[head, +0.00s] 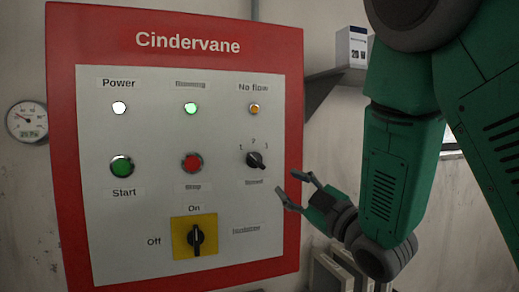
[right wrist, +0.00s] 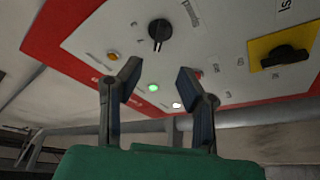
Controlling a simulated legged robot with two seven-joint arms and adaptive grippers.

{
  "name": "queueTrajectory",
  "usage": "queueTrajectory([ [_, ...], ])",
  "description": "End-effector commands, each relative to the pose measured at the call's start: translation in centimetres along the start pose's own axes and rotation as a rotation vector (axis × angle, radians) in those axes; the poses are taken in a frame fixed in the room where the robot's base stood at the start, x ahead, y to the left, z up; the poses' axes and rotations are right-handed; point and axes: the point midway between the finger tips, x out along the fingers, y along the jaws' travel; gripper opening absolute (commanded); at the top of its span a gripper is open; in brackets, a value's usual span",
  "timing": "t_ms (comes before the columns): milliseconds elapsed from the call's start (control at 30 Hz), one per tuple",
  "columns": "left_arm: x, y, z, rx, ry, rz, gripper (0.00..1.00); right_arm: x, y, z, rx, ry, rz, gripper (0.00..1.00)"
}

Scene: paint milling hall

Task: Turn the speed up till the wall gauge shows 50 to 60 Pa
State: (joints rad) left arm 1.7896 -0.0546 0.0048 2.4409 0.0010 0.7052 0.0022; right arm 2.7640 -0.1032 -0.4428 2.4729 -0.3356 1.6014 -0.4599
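The black speed knob (head: 255,160) sits at the right of the Cindervane panel, with marks 1, 2 and 3 around it. I cannot tell surely which mark it points at. It also shows in the right wrist view (right wrist: 159,33), beyond the fingertips. The round wall gauge (head: 27,122) hangs left of the panel; its needle leans to the upper left, and its small readout is too blurred to read surely. My right gripper (head: 286,183) is open and empty, below and right of the knob, apart from it. Its two fingers show in the wrist view (right wrist: 160,85). My left gripper is out of view.
The panel (head: 140,235) has a green start button (head: 122,166), a red stop button (head: 191,163) and a main switch (head: 196,238) upright at On. The power lamp (head: 119,108) and running lamp (head: 190,109) glow. A shelf (head: 335,76) holds a box (head: 352,47).

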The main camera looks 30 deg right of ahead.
Motion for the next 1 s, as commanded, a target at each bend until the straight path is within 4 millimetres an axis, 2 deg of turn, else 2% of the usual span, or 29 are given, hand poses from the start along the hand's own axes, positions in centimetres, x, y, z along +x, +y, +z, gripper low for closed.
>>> queueTrajectory([
  [33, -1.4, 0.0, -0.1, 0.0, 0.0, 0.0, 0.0, 0.3, 0.4, -0.2, 0.003, -0.005, 0.001, 0.32],
  [67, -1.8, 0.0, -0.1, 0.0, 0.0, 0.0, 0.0, 0.4, 0.4, -0.2, 0.002, -0.006, 0.002, 0.32],
  [300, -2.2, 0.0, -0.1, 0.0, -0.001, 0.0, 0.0, 5.8, 0.1, -0.1, -0.001, 0.001, 0.004, 0.32],
  [533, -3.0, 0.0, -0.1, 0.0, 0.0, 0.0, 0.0, 9.6, 0.2, 0.0, -0.001, -0.001, 0.004, 0.32],
  [700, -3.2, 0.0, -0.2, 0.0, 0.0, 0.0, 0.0, 10.9, 0.1, 0.0, 0.0, -0.002, 0.004, 0.32],
  [1000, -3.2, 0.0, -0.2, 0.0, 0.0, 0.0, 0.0, 11.2, 0.1, 0.1, 0.0, -0.002, 0.004, 0.32],
])
